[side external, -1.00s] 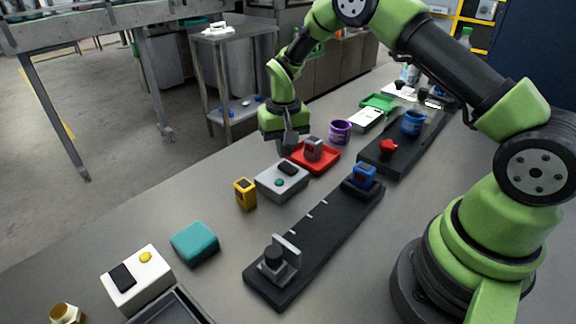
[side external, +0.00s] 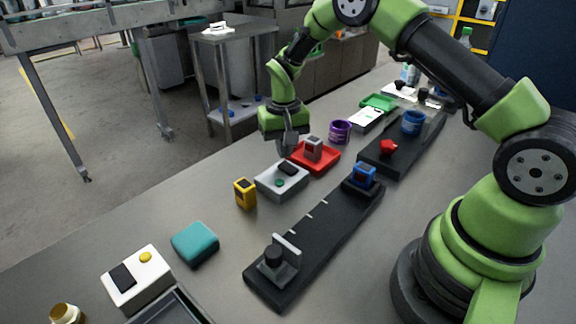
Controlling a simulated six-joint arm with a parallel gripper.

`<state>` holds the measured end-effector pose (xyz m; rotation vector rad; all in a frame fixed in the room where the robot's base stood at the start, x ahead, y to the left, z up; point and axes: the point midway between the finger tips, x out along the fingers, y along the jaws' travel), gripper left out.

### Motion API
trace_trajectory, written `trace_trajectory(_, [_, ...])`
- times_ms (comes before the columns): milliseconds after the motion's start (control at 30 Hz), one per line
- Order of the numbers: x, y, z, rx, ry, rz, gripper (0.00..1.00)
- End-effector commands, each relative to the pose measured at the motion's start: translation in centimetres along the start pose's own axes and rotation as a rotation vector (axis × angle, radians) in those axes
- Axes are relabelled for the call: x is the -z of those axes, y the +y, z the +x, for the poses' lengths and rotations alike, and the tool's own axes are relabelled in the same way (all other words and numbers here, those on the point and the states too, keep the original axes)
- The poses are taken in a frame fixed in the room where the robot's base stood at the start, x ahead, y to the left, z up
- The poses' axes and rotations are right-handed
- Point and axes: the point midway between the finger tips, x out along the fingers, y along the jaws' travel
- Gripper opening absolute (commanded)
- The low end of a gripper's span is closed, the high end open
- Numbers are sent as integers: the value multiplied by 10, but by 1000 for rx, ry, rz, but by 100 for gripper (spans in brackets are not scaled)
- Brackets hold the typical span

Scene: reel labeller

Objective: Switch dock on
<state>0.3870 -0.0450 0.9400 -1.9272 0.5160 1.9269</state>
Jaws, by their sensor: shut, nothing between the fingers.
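A grey box (side external: 268,186) with a black rocker-like part (side external: 288,168) and a green button (side external: 279,183) sits mid-table. A white box (side external: 150,292) with a black part (side external: 122,278) and a yellow button (side external: 145,257) sits at the lower left. No label shows which one is the dock. My gripper (side external: 287,151) is shut and empty, pointing down close to the grey box's far edge and the red tray's left corner. I cannot tell whether it touches anything. The state of the switches is too small to tell.
A red tray (side external: 325,163) holding a grey device (side external: 313,148) is right of the gripper. A yellow device (side external: 245,194), a teal block (side external: 195,243) and a purple mug (side external: 340,131) stand nearby. A black rail (side external: 310,235) with a blue device (side external: 363,174) lies in front.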

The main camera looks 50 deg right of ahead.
Motion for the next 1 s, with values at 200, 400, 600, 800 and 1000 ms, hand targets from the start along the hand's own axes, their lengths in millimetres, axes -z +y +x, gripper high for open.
trace_trajectory(200, [0, 0, 0, 0, 0, 0, 0])
trace_trajectory(400, [0, 0, 0, 0, 0, 0, 0])
trace_trajectory(600, [0, 0, 2, 0, 0, 0, 0])
trace_trajectory(800, [0, 0, 5, 0, -1, 0, 0])
trace_trajectory(1000, [0, 0, 8, 0, 0, 0, 0])
